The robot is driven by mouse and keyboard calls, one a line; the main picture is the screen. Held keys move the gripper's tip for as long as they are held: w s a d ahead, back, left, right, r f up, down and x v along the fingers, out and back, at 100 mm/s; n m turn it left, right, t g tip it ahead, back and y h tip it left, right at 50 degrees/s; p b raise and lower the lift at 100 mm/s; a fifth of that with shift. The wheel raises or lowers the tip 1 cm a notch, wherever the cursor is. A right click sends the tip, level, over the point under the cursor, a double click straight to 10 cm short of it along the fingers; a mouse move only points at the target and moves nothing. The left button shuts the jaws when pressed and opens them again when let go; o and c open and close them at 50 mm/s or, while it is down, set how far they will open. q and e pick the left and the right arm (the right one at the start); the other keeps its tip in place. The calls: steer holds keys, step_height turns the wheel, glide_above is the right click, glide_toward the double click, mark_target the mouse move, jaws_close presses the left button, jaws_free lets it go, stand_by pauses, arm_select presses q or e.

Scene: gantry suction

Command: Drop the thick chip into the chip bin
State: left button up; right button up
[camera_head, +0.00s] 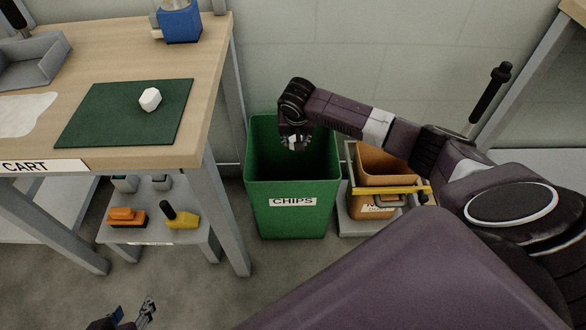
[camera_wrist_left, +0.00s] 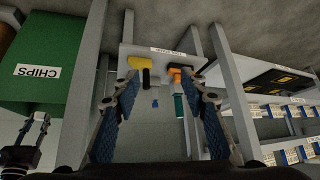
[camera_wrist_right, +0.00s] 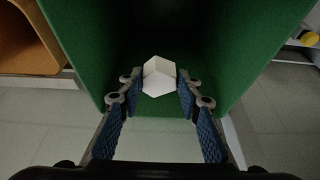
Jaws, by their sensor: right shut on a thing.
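The green chip bin (camera_head: 284,222), labelled CHIPS, stands on the floor right of the cart. My right gripper (camera_head: 294,143) points down at the bin's open mouth. It is shut on a white faceted chip (camera_wrist_right: 158,76), which shows between its fingertips in the right wrist view against the bin's green inside (camera_wrist_right: 215,45). In the head view the fingers mostly hide this chip. A second white chunk (camera_head: 150,99) lies on the green mat (camera_head: 105,115) on the cart. My left gripper (camera_head: 132,313) is low at the bottom left; its fingers (camera_wrist_left: 160,95) are apart and empty.
An orange bin (camera_head: 385,165) with a yellow bar stands right of the green bin. The cart top (camera_head: 200,100) holds a grey tray (camera_head: 35,65) and a blue device (camera_head: 180,25). A low shelf (camera_head: 150,235) below carries orange and yellow tools.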

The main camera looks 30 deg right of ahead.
steer(key=shift+f+b, duration=0.5)
steer(key=shift+b, duration=0.15)
arm_select(q)
steer(key=w+d+r+t+h, duration=0.1)
steer(key=w+d+r+t, duration=0.1)
steer(key=w+r+t, duration=0.2)
steer(key=shift+w+d+r+t, duration=0.3)
steer(key=shift+w+d+r, duration=0.05)
steer(key=shift+w+r, duration=1.1)
steer(key=shift+w+f, duration=0.1)
steer(key=shift+f, duration=0.05)
arm_select(e)
steer(key=o, duration=1.1)
steer(key=shift+c, duration=0.2)
steer(key=shift+f, duration=0.1)
steer(key=v, duration=1.2)
